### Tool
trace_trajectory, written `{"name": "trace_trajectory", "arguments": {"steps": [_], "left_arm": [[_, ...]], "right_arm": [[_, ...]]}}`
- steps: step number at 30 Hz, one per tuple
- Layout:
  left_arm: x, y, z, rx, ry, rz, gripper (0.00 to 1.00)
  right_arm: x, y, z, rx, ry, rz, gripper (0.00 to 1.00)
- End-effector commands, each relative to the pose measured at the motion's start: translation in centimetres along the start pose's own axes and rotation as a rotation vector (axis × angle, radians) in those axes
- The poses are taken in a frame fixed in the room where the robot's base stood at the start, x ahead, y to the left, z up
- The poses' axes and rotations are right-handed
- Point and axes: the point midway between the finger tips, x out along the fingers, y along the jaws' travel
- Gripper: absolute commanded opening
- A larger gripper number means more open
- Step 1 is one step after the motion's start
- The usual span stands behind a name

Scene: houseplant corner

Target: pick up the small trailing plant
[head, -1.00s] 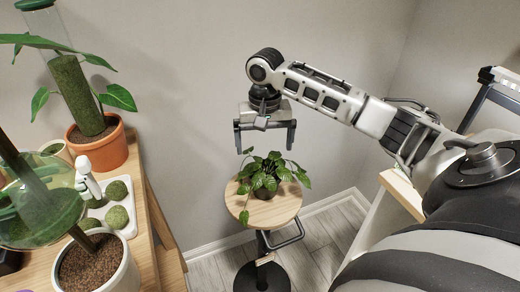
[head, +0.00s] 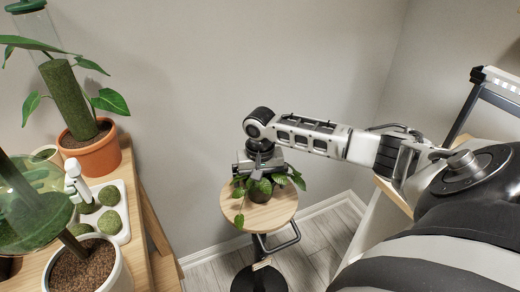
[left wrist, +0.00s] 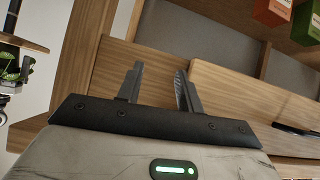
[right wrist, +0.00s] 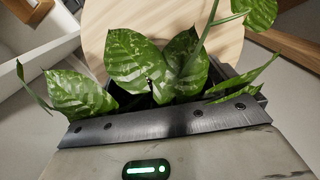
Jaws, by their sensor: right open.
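The small trailing plant (head: 281,181) has broad mottled green leaves and a dark pot. It stands on a round wooden stool top (head: 262,217), with one stem hanging at the front left. My right gripper (head: 260,178) is open and lowered from above among the leaves. In the right wrist view, the plant's leaves (right wrist: 134,60) cover most of the fingers and pot, so contact cannot be told. My left gripper (left wrist: 159,70) shows only in its own wrist view, open and empty, its two fingers apart.
A wooden bench on the left holds a terracotta pot (head: 93,157), a white tray (head: 124,232) with moss balls and a white pot (head: 118,279). A grey wall stands behind the stool. Wooden furniture (left wrist: 232,90) is in front of my left gripper.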

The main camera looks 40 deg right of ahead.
Motion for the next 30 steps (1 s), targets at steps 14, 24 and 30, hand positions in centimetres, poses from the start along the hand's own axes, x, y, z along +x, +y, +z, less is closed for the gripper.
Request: {"name": "trace_trajectory", "arguments": {"steps": [14,24,30], "left_arm": [[-0.1,-0.1,-0.1,0.006,0.001,0.000,0.36],[-0.2,-0.1,-0.2,0.008,0.000,0.000,0.36],[-0.4,-0.1,-0.4,0.012,-0.005,-0.003,0.36]], "right_arm": [[-0.1,0.0,0.0,0.000,0.001,-0.001,0.54],[-1.6,-0.1,-0.1,0.001,0.003,-0.003,0.54],[-4.8,0.1,1.1,-0.003,0.002,-0.002,0.54]]}}
